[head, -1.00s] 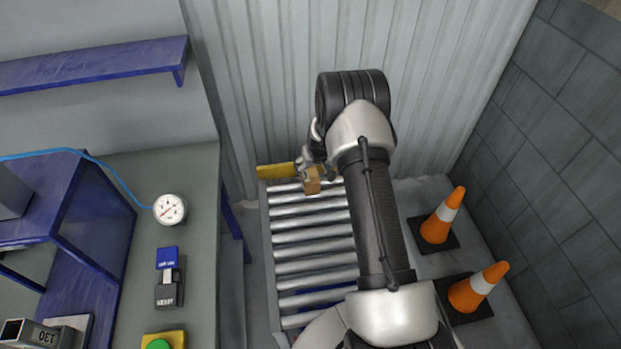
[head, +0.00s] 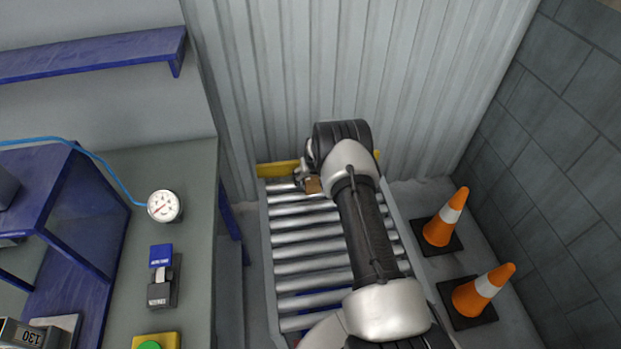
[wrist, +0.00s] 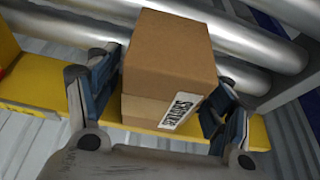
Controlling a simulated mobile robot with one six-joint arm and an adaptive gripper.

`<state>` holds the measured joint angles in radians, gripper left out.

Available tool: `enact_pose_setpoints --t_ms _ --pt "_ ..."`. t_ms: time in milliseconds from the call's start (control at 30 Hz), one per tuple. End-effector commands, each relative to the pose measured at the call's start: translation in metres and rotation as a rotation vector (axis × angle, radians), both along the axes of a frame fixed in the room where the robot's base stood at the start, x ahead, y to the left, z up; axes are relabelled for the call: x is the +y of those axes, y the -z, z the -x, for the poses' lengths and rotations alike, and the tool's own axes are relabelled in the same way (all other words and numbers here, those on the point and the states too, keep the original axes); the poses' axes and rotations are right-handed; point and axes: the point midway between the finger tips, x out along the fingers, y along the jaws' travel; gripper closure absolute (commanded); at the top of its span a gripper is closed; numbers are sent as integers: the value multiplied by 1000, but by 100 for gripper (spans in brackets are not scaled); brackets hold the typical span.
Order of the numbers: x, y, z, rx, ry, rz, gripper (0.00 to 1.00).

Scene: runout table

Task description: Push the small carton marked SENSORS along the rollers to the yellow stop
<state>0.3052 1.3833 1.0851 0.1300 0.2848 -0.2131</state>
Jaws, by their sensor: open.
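The small brown carton (head: 313,186) sits on the rollers near their far end. In the wrist view the carton (wrist: 168,60) fills the middle, its white label partly readable as SENSORS. The yellow stop (head: 277,170) crosses the far end of the rollers. In the wrist view the stop (wrist: 50,90) runs behind the fingers and the carton's lower edge; I cannot tell whether carton and stop touch. My gripper (wrist: 160,105) is open, one finger on each side of the carton. In the head view my gripper (head: 304,177) is small and partly hidden.
The roller table (head: 300,254) has bare rollers on the near side of the carton. A corrugated wall (head: 280,80) rises just beyond the stop. Two orange cones (head: 440,222) stand to the right. A workbench (head: 198,240) with a gauge (head: 163,206) is at the left.

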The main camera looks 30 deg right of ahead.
Motion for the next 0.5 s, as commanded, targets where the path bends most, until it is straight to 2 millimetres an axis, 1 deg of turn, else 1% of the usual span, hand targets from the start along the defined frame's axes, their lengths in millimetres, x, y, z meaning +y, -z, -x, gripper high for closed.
enact_pose_setpoints --t_ms 100,500 --pt "0 0 0 0 0 0 27" --pt "0 -1 0 0 0 0 53"
